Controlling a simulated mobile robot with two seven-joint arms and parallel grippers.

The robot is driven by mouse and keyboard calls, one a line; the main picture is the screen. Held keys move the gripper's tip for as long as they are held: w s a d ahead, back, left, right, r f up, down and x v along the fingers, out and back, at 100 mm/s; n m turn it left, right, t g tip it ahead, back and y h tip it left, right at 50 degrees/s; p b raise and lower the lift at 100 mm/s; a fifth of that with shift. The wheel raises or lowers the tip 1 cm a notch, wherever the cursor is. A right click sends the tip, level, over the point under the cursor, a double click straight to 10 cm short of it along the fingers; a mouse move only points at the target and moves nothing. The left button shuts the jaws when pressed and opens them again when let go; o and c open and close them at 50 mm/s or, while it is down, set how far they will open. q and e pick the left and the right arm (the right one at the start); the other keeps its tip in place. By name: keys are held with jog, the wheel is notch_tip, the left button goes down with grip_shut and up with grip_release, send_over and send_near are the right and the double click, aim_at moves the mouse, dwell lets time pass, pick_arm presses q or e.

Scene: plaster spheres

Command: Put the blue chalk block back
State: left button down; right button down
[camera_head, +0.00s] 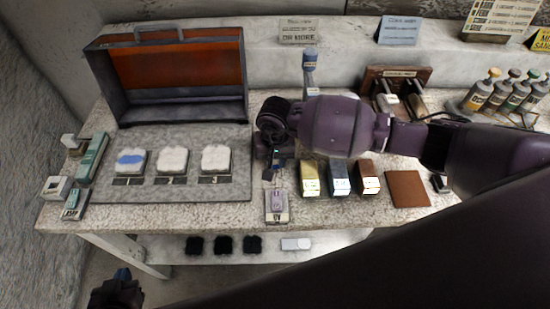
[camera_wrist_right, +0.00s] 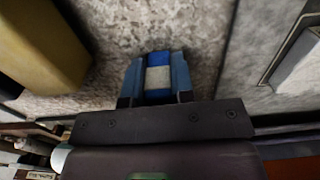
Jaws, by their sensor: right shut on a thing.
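My right gripper (camera_head: 269,173) is low over the speckled table, between the grey mat and the gold block. In the right wrist view its blue fingers (camera_wrist_right: 156,80) are shut on a small block with a bright blue end and a pale band, the blue chalk block (camera_wrist_right: 158,73). In the head view the arm and fingers mostly hide this block. My left gripper (camera_head: 118,288) is at the lower left, in front of the table and away from everything on it; its jaw opening is not clear.
The grey mat (camera_head: 235,190) bears three white pads, the left one (camera_head: 131,160) smeared blue. An open case (camera_head: 176,78) stands behind. Gold (camera_head: 310,178), grey (camera_head: 339,178) and brown (camera_head: 367,176) blocks stand right of the gripper, a labelled mauve block (camera_head: 277,205) in front. A wooden rack (camera_head: 412,74) is behind.

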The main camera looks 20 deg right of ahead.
jog(key=shift+f, duration=0.1)
jog(key=shift+f, duration=0.1)
jog(key=c, duration=1)
grip_release()
jog(key=shift+r, duration=0.6)
notch_tip(320, 180, up, 11)
jog(key=shift+r+b, duration=0.1)
jog(key=shift+b, duration=0.4)
